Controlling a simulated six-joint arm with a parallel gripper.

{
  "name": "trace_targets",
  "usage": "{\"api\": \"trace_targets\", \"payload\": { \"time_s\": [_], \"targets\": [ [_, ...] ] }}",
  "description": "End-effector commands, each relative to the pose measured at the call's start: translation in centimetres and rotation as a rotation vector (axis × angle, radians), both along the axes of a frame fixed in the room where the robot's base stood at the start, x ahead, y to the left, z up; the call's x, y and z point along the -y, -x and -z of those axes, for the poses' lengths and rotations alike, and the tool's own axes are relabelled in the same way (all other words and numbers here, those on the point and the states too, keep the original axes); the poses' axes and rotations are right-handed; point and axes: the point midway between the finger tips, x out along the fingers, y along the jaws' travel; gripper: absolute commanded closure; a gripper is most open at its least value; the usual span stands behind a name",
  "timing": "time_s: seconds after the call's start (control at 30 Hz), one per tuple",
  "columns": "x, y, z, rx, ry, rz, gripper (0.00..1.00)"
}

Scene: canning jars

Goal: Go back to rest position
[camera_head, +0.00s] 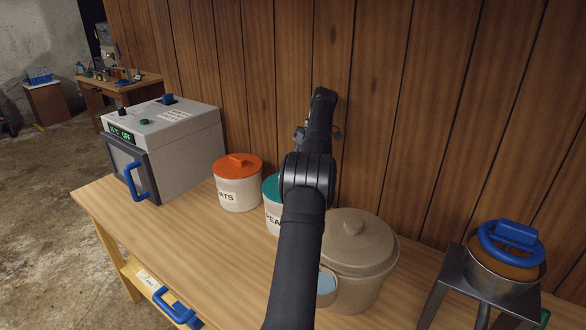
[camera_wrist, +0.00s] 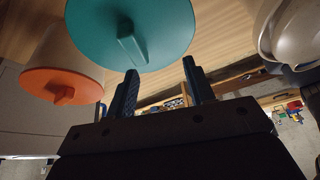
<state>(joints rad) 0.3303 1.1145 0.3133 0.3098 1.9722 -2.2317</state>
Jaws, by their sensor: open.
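My gripper shows in the wrist view (camera_wrist: 158,88) with its two dark fingers apart and nothing between them. In the head view my black arm rises from the bottom centre, and the gripper end (camera_head: 318,132) is mostly hidden behind the arm's own links. It is raised above the table near the teal-lidded canister (camera_head: 272,204). That canister's teal lid (camera_wrist: 130,28) lies just past the fingers in the wrist view. I cannot tell whether they touch.
An orange-lidded canister (camera_head: 238,185) and a grey box with a blue handle (camera_head: 170,150) stand left on the wooden table (camera_head: 190,245). A large beige lidded pot (camera_head: 352,255) stands right of my arm. A metal stand (camera_head: 480,285) holds a blue-handled pot (camera_head: 505,262). A wood-panel wall rises behind.

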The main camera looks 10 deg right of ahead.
Motion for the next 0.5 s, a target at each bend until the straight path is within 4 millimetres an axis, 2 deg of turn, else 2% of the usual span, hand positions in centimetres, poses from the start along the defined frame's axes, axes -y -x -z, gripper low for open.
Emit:
{"api": "trace_targets", "payload": {
  "time_s": [0.2, 0.5],
  "targets": [
    [3.3, 3.0, -2.7, 0.001, 0.0, 0.003, 0.51],
    [5.5, 5.0, -4.5, 0.002, 0.001, 0.002, 0.51]
  ]
}}
